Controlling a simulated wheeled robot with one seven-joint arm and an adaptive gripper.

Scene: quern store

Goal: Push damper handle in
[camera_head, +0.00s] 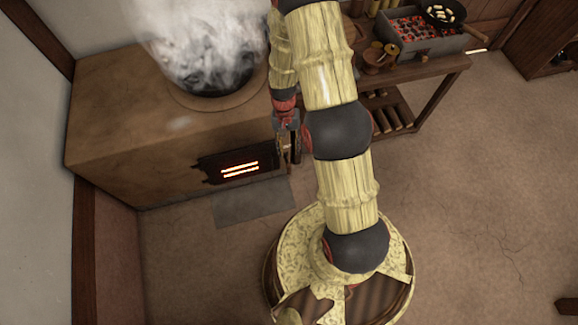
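A brown clay stove (120,150) stands at the left, with a steaming pot (208,85) set in its top. Its dark firebox opening (238,165) glows orange in the front face. My gripper (289,158) points down close to the stove's right front end, to the right of the firebox. Its fingers are small and partly in shadow, so I cannot tell if they are open or shut. I cannot clearly make out the damper handle; my gripper and arm cover the area at the stove's right end. Whether the gripper touches anything there is unclear.
A wooden table (440,70) at the back right bears a charcoal grill (425,45), a pan (443,14) and small pots. A grey slab (252,203) lies on the floor before the firebox. The floor (480,190) at the right is clear.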

